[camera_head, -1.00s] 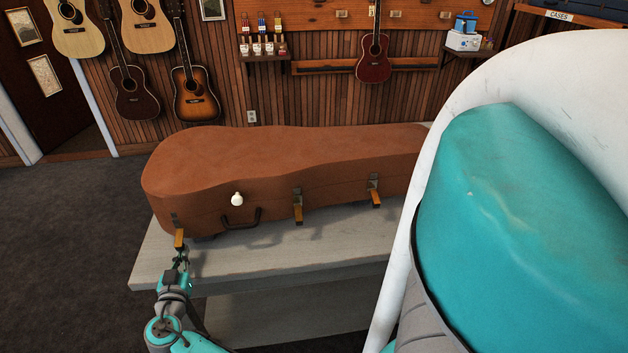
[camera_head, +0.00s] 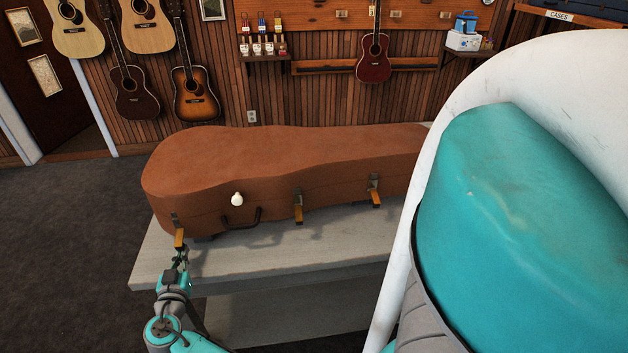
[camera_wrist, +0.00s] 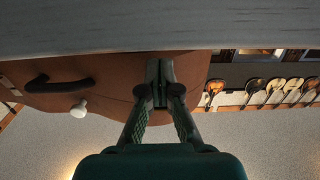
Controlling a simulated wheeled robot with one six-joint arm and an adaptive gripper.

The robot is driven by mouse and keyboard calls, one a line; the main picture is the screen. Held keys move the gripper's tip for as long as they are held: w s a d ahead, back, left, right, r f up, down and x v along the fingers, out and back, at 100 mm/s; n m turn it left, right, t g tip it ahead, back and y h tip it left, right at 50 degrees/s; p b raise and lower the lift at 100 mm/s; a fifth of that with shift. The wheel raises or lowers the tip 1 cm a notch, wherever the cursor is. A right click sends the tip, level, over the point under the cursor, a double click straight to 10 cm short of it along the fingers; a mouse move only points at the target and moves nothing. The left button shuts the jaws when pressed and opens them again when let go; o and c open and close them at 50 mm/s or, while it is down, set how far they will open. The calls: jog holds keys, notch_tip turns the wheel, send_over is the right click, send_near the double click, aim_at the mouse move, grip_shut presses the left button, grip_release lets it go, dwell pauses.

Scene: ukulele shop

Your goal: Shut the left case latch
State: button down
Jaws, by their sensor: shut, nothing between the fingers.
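The brown instrument case (camera_head: 290,165) lies closed-lidded on a grey table. Its left latch (camera_head: 179,237) hangs down from the left front, with a gold-coloured lever sticking outward. Two more latches, a middle one (camera_head: 298,207) and a right one (camera_head: 375,193), hang the same way. My gripper (camera_head: 181,260) is just below the left latch lever, its tips close to it; I cannot tell whether they touch. In the upside-down wrist view my gripper (camera_wrist: 160,95) is shut with nothing between the fingers, in front of the case side (camera_wrist: 105,90). The left latch is hidden there behind the fingers.
The grey table (camera_head: 250,262) has a bare front strip under the latches. Guitars hang on the back wall. My own arm blocks the right side.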

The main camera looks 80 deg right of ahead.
aim_at(179, 240)
jog(key=shift+s+a+r, duration=0.1)
jog(key=shift+a+r, duration=0.15)
jog(key=shift+r, duration=0.8)
jog(key=shift+s+a+r, duration=0.1)
jog(key=shift+a+r, duration=0.15)
jog(key=shift+r, duration=0.8)
jog(key=shift+a+r, duration=0.15)
jog(key=shift+r, duration=0.15)
jog(key=shift+s+a+r, duration=0.15)
jog(key=shift+a+r, duration=0.2)
jog(key=shift+r, duration=0.4)
jog(key=shift+s+a+r, duration=0.15)
jog(key=shift+a+r, duration=0.15)
jog(key=shift+r, duration=0.4)
jog(key=shift+d+r, duration=0.1)
jog(key=shift+r, duration=0.05)
jog(key=r+v, duration=0.1)
jog(key=v, duration=0.7)
jog(key=shift+r, duration=0.2)
dwell(0.5)
